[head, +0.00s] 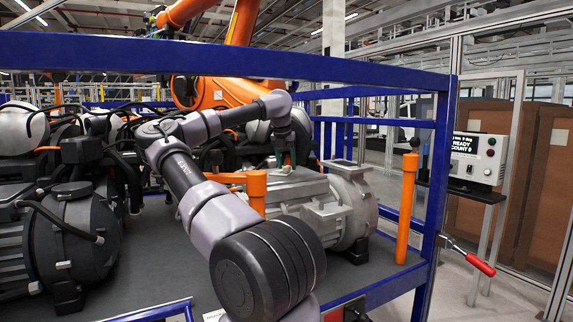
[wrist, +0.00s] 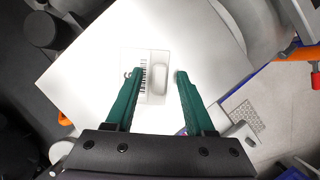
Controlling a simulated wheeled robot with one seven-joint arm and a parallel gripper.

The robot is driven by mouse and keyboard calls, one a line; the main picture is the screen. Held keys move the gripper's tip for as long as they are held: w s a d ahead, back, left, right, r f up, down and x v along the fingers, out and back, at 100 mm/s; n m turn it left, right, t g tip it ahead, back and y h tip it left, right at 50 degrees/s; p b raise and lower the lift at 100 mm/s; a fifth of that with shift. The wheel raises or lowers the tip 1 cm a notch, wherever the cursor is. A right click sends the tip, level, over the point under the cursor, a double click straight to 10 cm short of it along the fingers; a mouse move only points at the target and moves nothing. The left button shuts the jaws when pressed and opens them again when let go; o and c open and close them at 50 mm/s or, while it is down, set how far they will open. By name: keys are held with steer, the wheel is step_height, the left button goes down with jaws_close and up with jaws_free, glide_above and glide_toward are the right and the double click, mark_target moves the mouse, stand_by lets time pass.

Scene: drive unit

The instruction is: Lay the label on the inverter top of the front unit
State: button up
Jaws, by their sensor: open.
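The label (wrist: 133,62) is a small pale rectangle with a barcode. In the wrist view it appears to lie flat on a broad, bright white top face (wrist: 90,75), which looks like the inverter top. A white rounded block (wrist: 159,78) shows over the label's right part. My gripper (wrist: 154,74) has green fingers spread on either side of the label and block, apart from the block. In the head view my gripper (head: 288,160) points down at the grey front unit (head: 345,205). My arm hides part of that unit, and the label cannot be made out there.
A blue frame (head: 200,55) runs around the dark deck, with orange posts (head: 407,210) near the unit. Dark motors and cables (head: 75,240) crowd the left. A box reading "READY" (head: 480,158) and a red-handled lever (head: 480,264) are at the right.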

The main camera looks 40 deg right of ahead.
steer(key=v, duration=1.2)
